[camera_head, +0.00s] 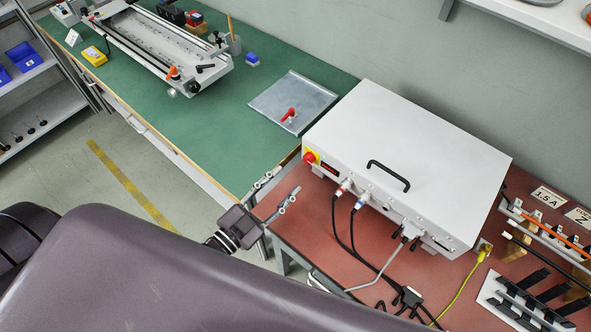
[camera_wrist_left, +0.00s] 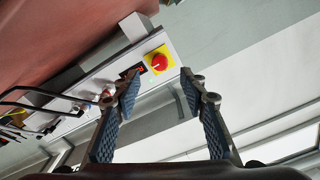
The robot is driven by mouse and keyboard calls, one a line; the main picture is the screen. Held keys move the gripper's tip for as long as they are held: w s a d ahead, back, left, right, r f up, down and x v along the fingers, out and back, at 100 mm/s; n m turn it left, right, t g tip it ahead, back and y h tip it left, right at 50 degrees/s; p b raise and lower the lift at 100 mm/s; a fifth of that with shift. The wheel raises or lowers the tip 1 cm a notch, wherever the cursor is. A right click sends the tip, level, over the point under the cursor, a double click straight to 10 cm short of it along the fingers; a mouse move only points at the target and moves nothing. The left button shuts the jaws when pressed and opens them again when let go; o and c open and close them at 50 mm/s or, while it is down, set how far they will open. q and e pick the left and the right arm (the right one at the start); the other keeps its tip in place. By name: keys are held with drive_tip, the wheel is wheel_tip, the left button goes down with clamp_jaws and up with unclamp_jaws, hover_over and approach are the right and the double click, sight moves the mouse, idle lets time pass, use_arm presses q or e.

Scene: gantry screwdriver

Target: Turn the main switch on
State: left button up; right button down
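The main switch (camera_head: 310,157) is a red rotary knob on a yellow plate, on the front face of the white control box (camera_head: 400,150), near its left end. In the left wrist view the red knob (camera_wrist_left: 159,62) on its yellow plate lies beyond the fingertips, between them in the picture. My left gripper (camera_head: 275,192) is open and empty, in front of the box and apart from the switch. It also shows in the left wrist view with both fingers (camera_wrist_left: 166,88) spread. A small dark display with red digits sits beside the switch. My right gripper is not in view.
Black cables (camera_head: 347,235) plug into the box front and hang over the red table (camera_head: 465,300). A rack with black parts (camera_head: 530,300) stands at right.

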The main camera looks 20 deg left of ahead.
use_arm(q)
drive_tip(key=shift+v, duration=1.95)
